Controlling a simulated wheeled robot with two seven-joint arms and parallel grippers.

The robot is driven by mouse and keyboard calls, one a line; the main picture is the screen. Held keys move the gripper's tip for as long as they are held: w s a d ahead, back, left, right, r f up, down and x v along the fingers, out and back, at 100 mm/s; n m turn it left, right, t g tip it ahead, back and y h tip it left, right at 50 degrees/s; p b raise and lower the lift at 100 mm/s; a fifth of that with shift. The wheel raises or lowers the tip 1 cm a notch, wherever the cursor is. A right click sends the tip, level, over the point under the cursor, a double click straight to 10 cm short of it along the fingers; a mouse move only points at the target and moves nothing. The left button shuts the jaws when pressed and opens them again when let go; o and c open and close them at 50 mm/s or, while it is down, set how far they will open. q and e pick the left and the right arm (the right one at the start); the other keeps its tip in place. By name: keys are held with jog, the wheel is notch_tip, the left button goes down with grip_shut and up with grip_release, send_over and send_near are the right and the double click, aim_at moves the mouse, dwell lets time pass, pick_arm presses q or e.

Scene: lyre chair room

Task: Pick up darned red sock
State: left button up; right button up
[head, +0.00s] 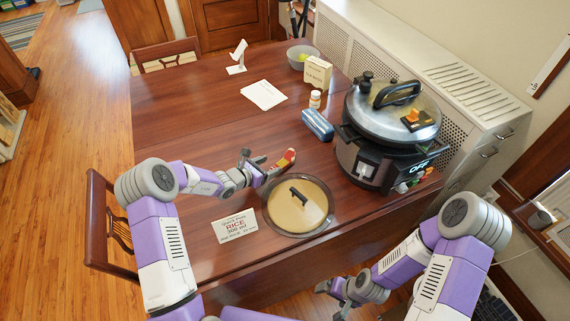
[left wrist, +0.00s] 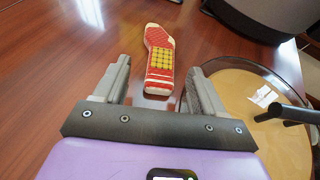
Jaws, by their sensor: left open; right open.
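The darned red sock (head: 285,160) lies on the wooden table, just behind the round lidded dish. In the left wrist view the sock (left wrist: 159,58) is red with a yellow checked darn and pale ends. My left gripper (head: 256,167) is open and close to the sock. In the left wrist view the open fingers (left wrist: 150,85) point toward the sock, with its near end just ahead of the gap between them. My right gripper (head: 338,295) is open and empty, low at the front edge of the table, far from the sock.
The dish with a tan lid and dark handle (head: 297,207) sits close to the right of my left gripper. A rice card (head: 234,226) lies left of it. A large cooker (head: 384,135) and a blue case (head: 318,125) stand to the right. The table's left middle is clear.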

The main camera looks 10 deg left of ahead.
aim_at(283, 161)
pick_arm(q)
jog(key=shift+w+d+f, duration=0.3)
jog(key=shift+f, duration=0.05)
jog(key=x, duration=0.2)
jog(key=b+x, duration=0.1)
jog(key=x, duration=0.2)
jog(key=shift+w+f+b, duration=0.1)
jog(key=shift+f+b, duration=0.2)
jog(key=shift+f, duration=0.05)
jog(key=shift+w+d+f, duration=0.15)
jog(key=shift+w+d, duration=0.15)
jog(key=shift+w, duration=0.25)
jog(key=shift+c, duration=0.3)
jog(key=c, duration=0.7)
